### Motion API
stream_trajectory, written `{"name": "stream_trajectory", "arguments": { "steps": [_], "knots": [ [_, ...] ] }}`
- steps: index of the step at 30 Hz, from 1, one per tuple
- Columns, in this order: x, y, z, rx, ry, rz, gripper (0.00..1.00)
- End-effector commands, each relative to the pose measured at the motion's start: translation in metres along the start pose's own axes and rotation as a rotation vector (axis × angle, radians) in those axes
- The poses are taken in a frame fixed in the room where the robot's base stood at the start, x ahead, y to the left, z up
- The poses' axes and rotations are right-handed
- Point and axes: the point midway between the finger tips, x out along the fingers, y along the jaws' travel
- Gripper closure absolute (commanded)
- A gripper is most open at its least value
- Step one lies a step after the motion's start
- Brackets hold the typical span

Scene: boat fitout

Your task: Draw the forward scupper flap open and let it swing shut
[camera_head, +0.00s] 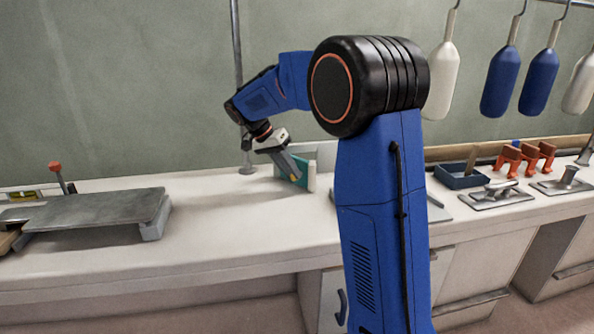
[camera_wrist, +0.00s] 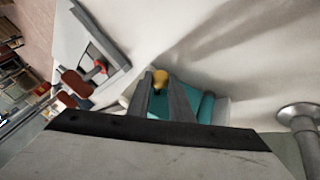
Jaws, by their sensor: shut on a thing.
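The scupper flap (camera_head: 306,174) is a teal panel in a pale frame on the counter, just left of my arm in the head view. In the wrist view its teal face (camera_wrist: 207,106) shows beside and behind the fingers. A small yellow knob (camera_wrist: 160,78) shows between the fingertips. My gripper (camera_head: 296,177) reaches down to the flap from the upper left. In the wrist view my gripper (camera_wrist: 162,88) is shut on the knob. The fingers hide part of the flap, so I cannot tell how far it stands open.
A grey raised plate (camera_head: 95,208) and a red-knobbed lever (camera_head: 57,172) stand at the left. A metal post (camera_head: 238,80) rises behind my gripper. A blue tray (camera_head: 460,177), orange clamps (camera_head: 522,158) and metal cleats (camera_head: 495,195) lie at the right. Fenders (camera_head: 500,82) hang above. Counter left of the flap is clear.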

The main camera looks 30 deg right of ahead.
Motion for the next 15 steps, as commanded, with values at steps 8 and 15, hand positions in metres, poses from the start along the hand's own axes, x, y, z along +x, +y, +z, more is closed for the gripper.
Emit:
{"name": "stream_trajectory", "arguments": {
  "steps": [8, 15],
  "knots": [
    [-0.0071, -0.0078, 0.0068, 0.102, -0.044, 0.039, 1.0],
    [-0.0091, -0.0102, 0.0089, 0.133, -0.058, 0.051, 1.0]
  ]
}}
